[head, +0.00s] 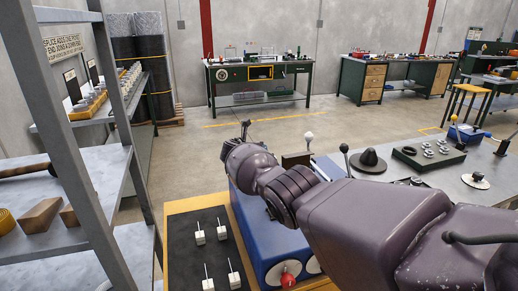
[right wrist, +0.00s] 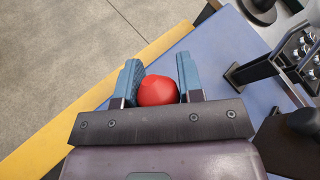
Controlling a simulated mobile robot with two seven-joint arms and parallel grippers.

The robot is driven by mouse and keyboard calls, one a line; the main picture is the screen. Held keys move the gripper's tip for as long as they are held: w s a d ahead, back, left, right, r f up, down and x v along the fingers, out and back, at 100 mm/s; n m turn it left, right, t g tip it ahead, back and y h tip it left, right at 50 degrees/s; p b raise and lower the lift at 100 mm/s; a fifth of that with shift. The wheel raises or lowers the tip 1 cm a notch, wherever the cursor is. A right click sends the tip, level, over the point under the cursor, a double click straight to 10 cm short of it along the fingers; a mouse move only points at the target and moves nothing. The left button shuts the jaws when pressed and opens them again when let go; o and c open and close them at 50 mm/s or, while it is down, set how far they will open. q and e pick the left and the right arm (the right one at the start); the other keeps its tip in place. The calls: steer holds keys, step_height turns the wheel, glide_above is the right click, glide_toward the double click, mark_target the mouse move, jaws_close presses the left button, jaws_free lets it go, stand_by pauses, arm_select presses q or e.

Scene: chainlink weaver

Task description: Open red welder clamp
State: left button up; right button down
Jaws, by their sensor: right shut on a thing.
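A round red knob (right wrist: 158,91) sits between the two blue fingers of my right gripper (right wrist: 159,72) in the right wrist view. The gripper is shut on it, one finger on each side. I take it for the red welder clamp's handle; whatever it is mounted on is hidden below it. The blue welder body (head: 258,222) stands under my right arm in the head view, and its blue top (right wrist: 215,52) lies beneath the fingers in the wrist view. My right gripper's fingers cannot be made out in the head view. My left gripper is not in view.
White-knobbed (head: 309,135) and black-knobbed (head: 344,148) levers rise behind my arm. A black mat (head: 190,260) with small white pieces lies left. A grey shelf rack (head: 125,100) stands further left. Open floor lies behind.

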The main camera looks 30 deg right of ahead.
step_height(320, 180, down, 2)
steer(key=shift+f+n+g+b, duration=0.1)
steer(key=shift+n+g+b, duration=0.2)
steer(key=shift+b, duration=0.05)
steer(key=shift+f+n+g+y+b, duration=0.3)
steer(key=shift+f+g+y+b, duration=0.2)
steer(key=shift+b, duration=0.05)
steer(key=shift+f+n+g+b, duration=0.4)
steer(key=shift+f+g+b, duration=0.15)
steer(key=shift+b, duration=0.35)
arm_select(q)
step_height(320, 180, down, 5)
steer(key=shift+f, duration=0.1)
arm_select(e)
steer(key=shift+a, duration=0.1)
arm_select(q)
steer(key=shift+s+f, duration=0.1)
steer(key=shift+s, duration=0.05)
arm_select(e)
steer(key=shift+y, duration=0.3)
steer(key=c, duration=1.1)
jaws_free()
steer(key=o, duration=0.3)
steer(key=shift+r, duration=0.1)
steer(key=shift+o, duration=0.2)
steer(key=shift+r, duration=0.1)
